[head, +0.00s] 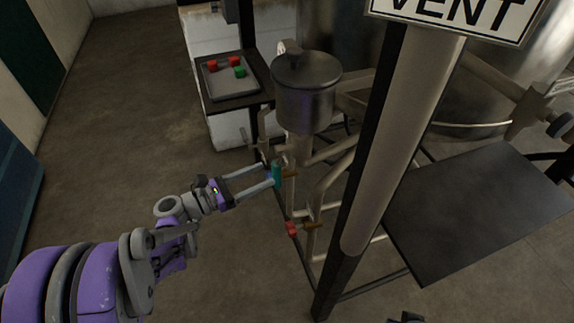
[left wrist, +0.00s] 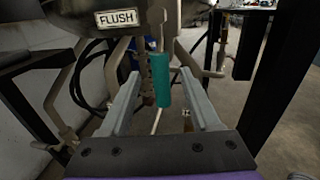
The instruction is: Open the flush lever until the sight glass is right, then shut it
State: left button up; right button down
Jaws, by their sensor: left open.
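The teal lever handle (head: 277,174) sits on the pipework below a steel pot. It also shows upright in the left wrist view (left wrist: 162,88), under a FLUSH label (left wrist: 115,18). My left gripper (head: 270,175) is open, with its two fingers reaching to the handle. In the left wrist view the handle stands between the fingers, with a gap visible on each side. I cannot make out the sight glass or its level in either view. My right gripper cannot be made out.
A lower valve has a red handle (head: 292,229). The steel pot (head: 306,95) stands above the pipes. A tray (head: 213,91) with red and green parts lies behind. A thick post (head: 395,150) with a VENT sign and a dark shelf (head: 480,215) stand to the right. Floor at left is clear.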

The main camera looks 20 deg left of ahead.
pick_arm(q)
jog(key=x, duration=0.8)
jog(key=shift+b, duration=0.45)
jog(key=shift+w+d, duration=0.1)
grip_shut()
dwell(0.8)
